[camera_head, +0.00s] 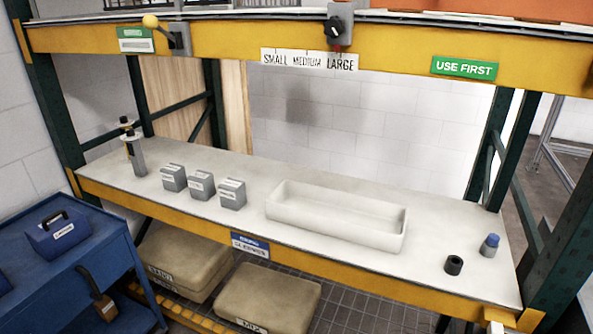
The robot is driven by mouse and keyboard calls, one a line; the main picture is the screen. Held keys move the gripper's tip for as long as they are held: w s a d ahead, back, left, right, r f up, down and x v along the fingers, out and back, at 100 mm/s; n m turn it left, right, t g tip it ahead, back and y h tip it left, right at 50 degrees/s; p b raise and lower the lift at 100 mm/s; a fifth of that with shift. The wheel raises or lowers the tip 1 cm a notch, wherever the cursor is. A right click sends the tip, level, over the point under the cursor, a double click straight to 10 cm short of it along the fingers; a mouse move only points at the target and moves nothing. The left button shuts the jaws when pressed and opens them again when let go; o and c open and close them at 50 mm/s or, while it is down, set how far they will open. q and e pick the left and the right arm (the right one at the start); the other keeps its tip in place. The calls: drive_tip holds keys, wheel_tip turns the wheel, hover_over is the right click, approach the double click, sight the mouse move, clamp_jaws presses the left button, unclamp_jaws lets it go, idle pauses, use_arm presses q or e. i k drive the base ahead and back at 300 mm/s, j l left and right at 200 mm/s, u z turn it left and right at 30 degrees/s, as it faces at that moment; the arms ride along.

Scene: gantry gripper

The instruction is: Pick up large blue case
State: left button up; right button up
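A blue case (60,236) with a dark handle and a white label stands on top of a blue cart (112,244) at the left. The label is too small to read. A second blue object (4,282) is cut off by the left edge of the picture, so I cannot compare the full sizes of the two. Neither of my grippers shows in the head view.
A yellow-edged rack shelf (300,245) holds several grey blocks (201,186), a white open tray (335,212), a black cylinder (453,265) and a blue-topped container (490,246). A SMALL MEDIUM LARGE selector (334,30) sits on the upper beam. Tan cases (185,262) lie below.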

sight(58, 232)
drive_tip(key=u, duration=1.65)
drive_tip(key=i+j, duration=0.25)
drive_tip(key=i, duration=0.15)
drive_tip(key=i+j, duration=0.25)
drive_tip(key=i, duration=0.2)
drive_tip(key=i+j+u, duration=0.1)
drive_tip(key=i+j, duration=0.15)
drive_tip(key=i, duration=0.15)
drive_tip(key=i+j, duration=0.25)
drive_tip(key=i, duration=0.2)
